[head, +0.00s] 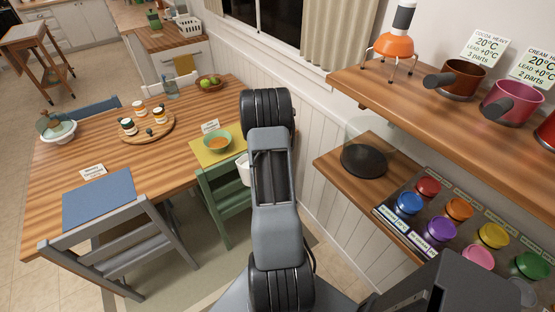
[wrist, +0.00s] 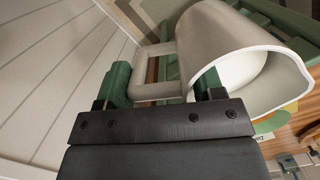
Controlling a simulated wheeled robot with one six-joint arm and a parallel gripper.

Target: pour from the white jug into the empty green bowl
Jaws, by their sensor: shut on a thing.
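The white jug (wrist: 225,45) fills the upper right of the wrist view, its open mouth to the lower right, with something pale inside. My gripper (wrist: 162,85) is shut on the jug's handle, its green-padded fingers on either side. In the head view only a sliver of the jug (head: 243,170) shows beside my arm, which hides the gripper. The green bowl (head: 217,140) sits on a yellow mat (head: 205,157) at the table's right end, with something orange inside. The jug is to the right of the bowl and nearer me. No stream shows.
A green chair (head: 222,200) stands at the table's near right side, close to the jug. The panelled wall (wrist: 55,70) is close by. The table (head: 150,175) holds a wooden round tray (head: 146,133), a blue mat (head: 98,199) and a fruit basket (head: 209,83). Shelves (head: 450,95) are at right.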

